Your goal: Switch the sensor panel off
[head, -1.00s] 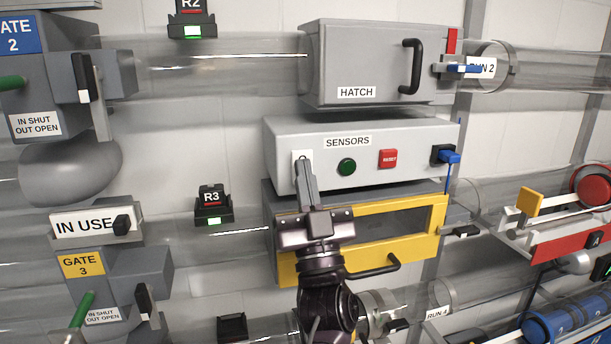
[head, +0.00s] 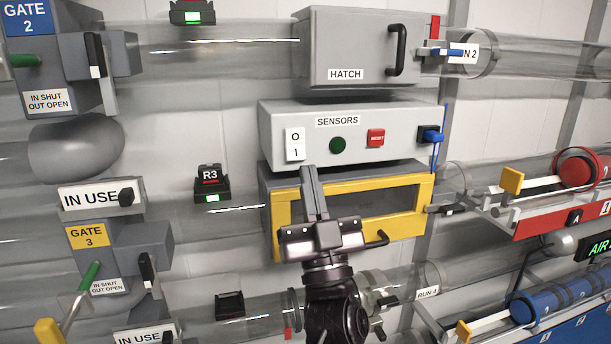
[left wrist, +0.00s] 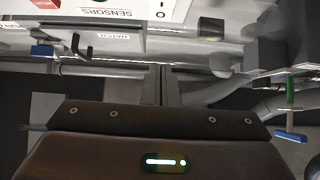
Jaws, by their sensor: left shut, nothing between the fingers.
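The sensor panel (head: 275,122) is a grey box labelled SENSORS in the middle of the head view. Its white rocker switch (head: 295,145), marked O above I, is fully visible at its left. A dark green round button or lamp (head: 338,145) and a red RESET button (head: 376,138) sit to the right. My left gripper (head: 309,170) is shut and empty, its tips just below the switch in the picture, in front of the yellow-framed box. In the left wrist view the panel (left wrist: 70,18) shows upside down at the top, with the O mark. My right gripper is out of view.
The yellow-framed box (head: 424,190) is under the panel and the HATCH box (head: 318,50) above it. A blue plug or switch (head: 431,136) is on the panel's right end. Clear tubes, gates and a blue-red rack (head: 540,222) surround them.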

